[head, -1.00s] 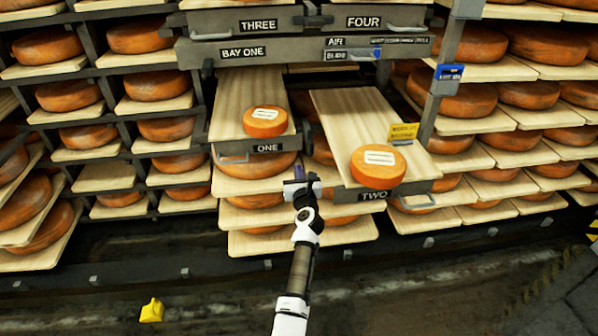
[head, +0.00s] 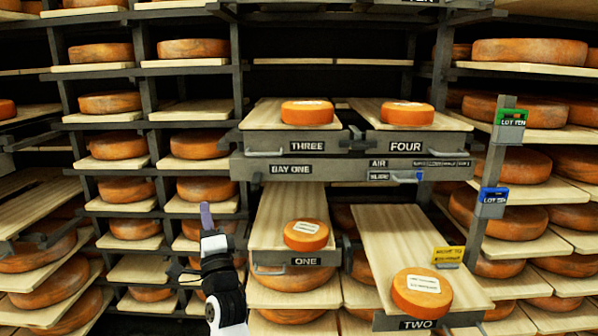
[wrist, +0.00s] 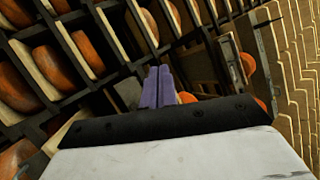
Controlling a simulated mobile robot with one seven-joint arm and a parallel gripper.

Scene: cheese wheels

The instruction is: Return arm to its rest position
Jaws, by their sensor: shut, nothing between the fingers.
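My gripper (head: 206,216) points upward at the lower left of the middle in the head view, in front of the left shelf column. Its purple fingers are together and empty; they also show in the wrist view (wrist: 158,88). It is apart from the shelves' pulled-out boards. Board ONE (head: 280,212) holds a small labelled cheese wheel (head: 306,235) to the right of my gripper. Board TWO (head: 385,235) holds a larger labelled cheese wheel (head: 421,293) at the lower right.
Drawers THREE (head: 262,117) and FOUR (head: 368,112) each hold a cheese wheel above the BAY ONE panel (head: 345,168). A yellow tag (head: 448,256) stands by board TWO. Blue (head: 493,196) and green (head: 510,118) lot tags hang on the right post. Racks of wheels stand on both sides.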

